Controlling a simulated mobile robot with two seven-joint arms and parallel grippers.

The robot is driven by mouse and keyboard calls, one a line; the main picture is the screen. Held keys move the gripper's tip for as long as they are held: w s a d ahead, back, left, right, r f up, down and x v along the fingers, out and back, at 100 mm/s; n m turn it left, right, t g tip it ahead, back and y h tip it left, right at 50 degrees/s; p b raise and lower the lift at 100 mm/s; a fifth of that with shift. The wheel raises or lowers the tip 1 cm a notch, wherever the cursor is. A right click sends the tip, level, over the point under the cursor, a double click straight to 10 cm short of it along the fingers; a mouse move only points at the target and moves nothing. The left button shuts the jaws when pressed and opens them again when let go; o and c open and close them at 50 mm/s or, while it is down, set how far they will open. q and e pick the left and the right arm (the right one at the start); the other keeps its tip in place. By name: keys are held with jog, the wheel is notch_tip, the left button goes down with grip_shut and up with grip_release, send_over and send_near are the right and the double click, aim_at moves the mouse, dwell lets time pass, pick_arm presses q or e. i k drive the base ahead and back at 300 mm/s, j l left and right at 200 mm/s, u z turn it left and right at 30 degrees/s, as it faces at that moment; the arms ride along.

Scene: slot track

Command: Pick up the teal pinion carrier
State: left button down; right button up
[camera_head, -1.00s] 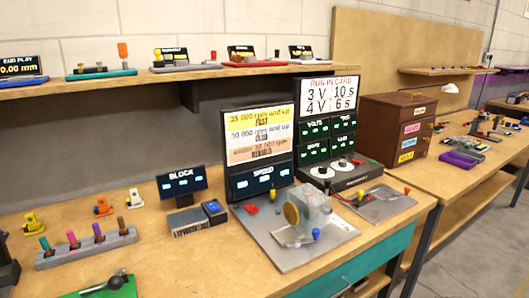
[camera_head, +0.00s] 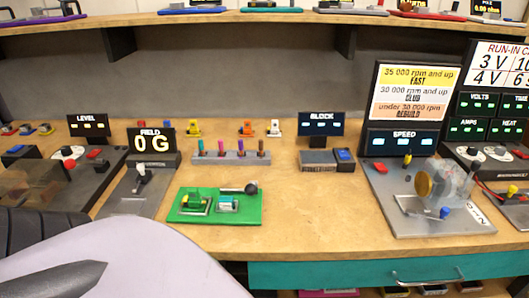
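A small teal-and-white part (camera_head: 228,203) sits on the right half of a green mat (camera_head: 245,216) on the bench. It is the only small teal part I make out there, but it is too small to tell for sure that it is the pinion carrier. A pale lilac and dark part of my own body fills the bottom left, close to the camera. A dark pointed piece there may belong to my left gripper, whose opening I cannot tell. My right gripper is not in view.
A grey block with several coloured pegs (camera_head: 232,158) stands behind the mat. A dark box (camera_head: 318,160) with a blue-topped piece is to the right. The speed station (camera_head: 420,212) stands further right. Bare bench (camera_head: 310,215) lies right of the mat. A shelf (camera_head: 260,20) runs above.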

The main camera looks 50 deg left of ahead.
aim_at(224, 202)
jog(key=z, duration=0.45)
jog(key=k+l+z, duration=0.1)
jog(key=z, duration=0.3)
jog(key=l+z, duration=0.1)
jog(key=z, duration=0.35)
jog(key=l+z, duration=0.1)
jog(key=z, duration=0.3)
jog(key=l+z, duration=0.1)
jog(key=z, duration=0.35)
jog(key=l+u, duration=0.15)
jog(key=u, duration=0.35)
jog(key=l+u, duration=0.1)
jog(key=u, duration=1.3)
jog(key=k+u, duration=0.1)
jog(key=u, duration=1.3)
jog(key=k+u, duration=0.1)
jog(key=u, duration=0.35)
